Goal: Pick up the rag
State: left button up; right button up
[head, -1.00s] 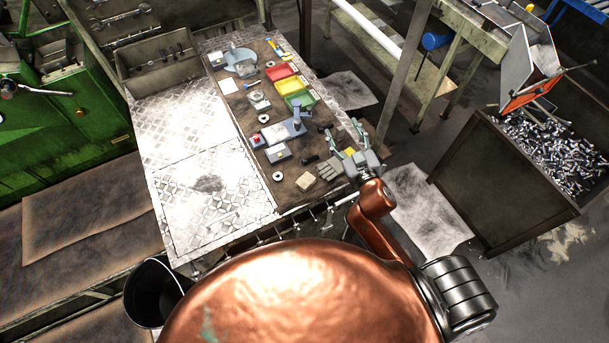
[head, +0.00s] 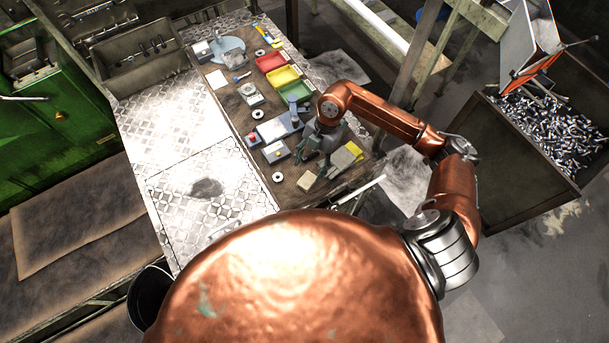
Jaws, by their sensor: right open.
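A small tan folded piece (head: 306,181) lies on the brown strip of the workbench, near its front edge; it looks like the rag, though it is too small to be sure. My right gripper (head: 311,164) points down over the bench, just behind this piece. Its two dark fingers are spread apart with nothing between them. I cannot tell how high they are above the bench. A grey-green glove-like cloth (head: 341,162) lies to the right of the fingers, partly hidden by the gripper. My left gripper is not in view.
Red (head: 270,61), yellow (head: 282,76) and green (head: 294,91) trays stand farther back. A grey box with a yellow button (head: 276,152) and a ring (head: 278,177) lie left of the gripper. The metal plate (head: 170,130) on the left is mostly clear, with a dark patch.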

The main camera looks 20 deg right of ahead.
aim_at(308, 179)
jog(key=shift+d+f+h, duration=0.25)
jog(key=shift+d+h, duration=0.15)
jog(key=shift+d, duration=0.25)
jog(key=shift+f, duration=0.35)
jog(key=shift+p+x, duration=0.4)
jog(key=shift+x, duration=0.45)
jog(key=x, duration=0.1)
jog(key=p+x, duration=0.1)
jog(key=x, duration=0.2)
jog(key=shift+w+f+p, duration=0.15)
jog(key=shift+w+p, duration=0.2)
jog(key=shift+s+a+f, duration=0.1)
jog(key=shift+f, duration=0.3)
jog(key=shift+c, duration=0.2)
jog(key=c, duration=1)
jog(key=shift+r, duration=0.1)
